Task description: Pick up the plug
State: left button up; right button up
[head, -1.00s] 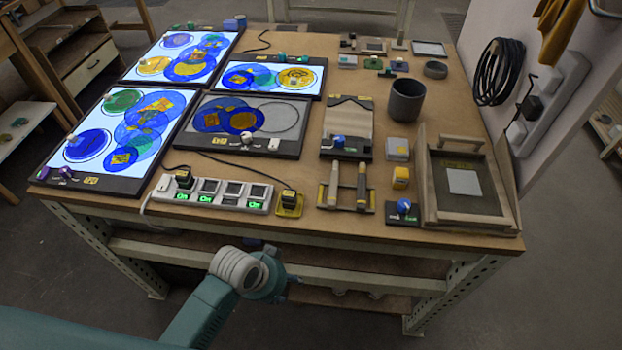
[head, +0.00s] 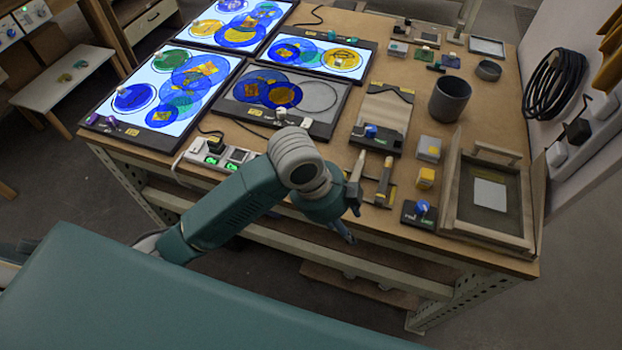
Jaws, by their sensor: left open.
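A black plug (head: 215,145) sits at the left end of the white power strip (head: 196,152), by green-lit switches. The strip's right part is hidden behind my left arm. A second black plug that stood on a yellow pad right of the strip is also hidden there now. My left gripper (head: 349,215) is open at the table's front edge, in front of the wooden-handled tools (head: 384,178). I see nothing between its fingers. It is to the right of the visible plug and apart from it. My right gripper is not in view.
Lit panels with coloured glass discs (head: 190,85) cover the table's left side. A dark cup (head: 450,98), a yellow block (head: 425,178), a blue-knobbed box (head: 420,212) and a wooden frame (head: 488,238) stand to the right. A coiled black cable (head: 553,88) hangs on the wall.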

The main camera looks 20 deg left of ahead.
pick_arm(q)
jog(key=w+a+r+m, duration=0.1)
jog(key=w+m, duration=0.1)
jog(key=w+a+r+m+y, duration=0.1)
jog(key=r+m, duration=0.1)
jog(key=m, duration=0.1)
jog(key=w+a+r+m+g, duration=0.1)
jog(key=w+m, duration=0.1)
jog(key=m, duration=0.1)
jog(key=shift+w+a+r+y, duration=0.2)
jog(key=shift+w+r+y, duration=0.1)
jog(key=shift+y, duration=0.1)
jog(key=w+a+r+m+y, duration=0.2)
jog(key=w+a+r+m, duration=0.2)
jog(key=a+r+m, duration=0.25)
jog(key=shift+g, duration=0.4)
jog(key=f, duration=0.3)
jog(key=f+p, duration=0.1)
jog(key=shift+w+a+f, duration=0.15)
jog(key=shift+a+f, duration=0.1)
jog(key=shift+a, duration=0.1)
notch_tip(320, 180, down, 5)
jog(key=shift+f+p, duration=0.15)
jog(key=shift+p, duration=1.05)
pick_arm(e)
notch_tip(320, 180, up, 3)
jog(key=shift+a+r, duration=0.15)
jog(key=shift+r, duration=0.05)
pick_arm(q)
grip_shut()
